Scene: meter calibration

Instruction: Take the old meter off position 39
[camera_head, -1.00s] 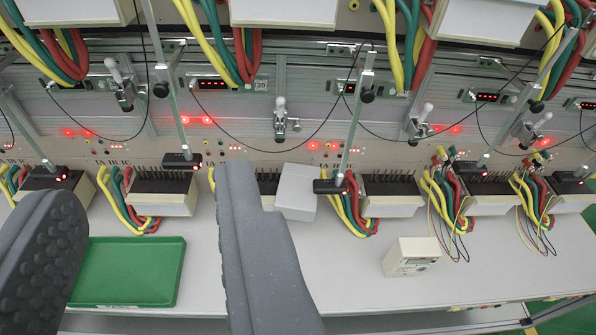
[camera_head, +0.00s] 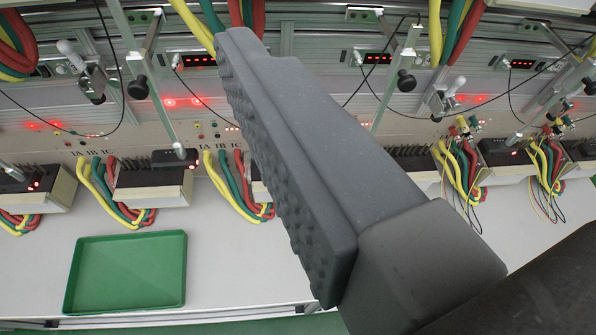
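One finger of my gripper (camera_head: 290,150) fills the middle of the view, slanting from upper left to lower right. Its ribbed pad faces left with nothing against it; the other finger is out of view. The number 39 label is hidden now. The finger covers most of the station at the middle. Only a sliver of a pale meter or its mount (camera_head: 260,190) shows left of the finger, with yellow, green and red cables (camera_head: 238,185) beside it. I cannot tell whether the finger touches it.
A mounted meter (camera_head: 165,188) stands left of the finger, another (camera_head: 45,197) at the far left, and more at right. An empty green tray (camera_head: 125,272) lies on the white bench. Clamps, rods and thin black cables hang above the row.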

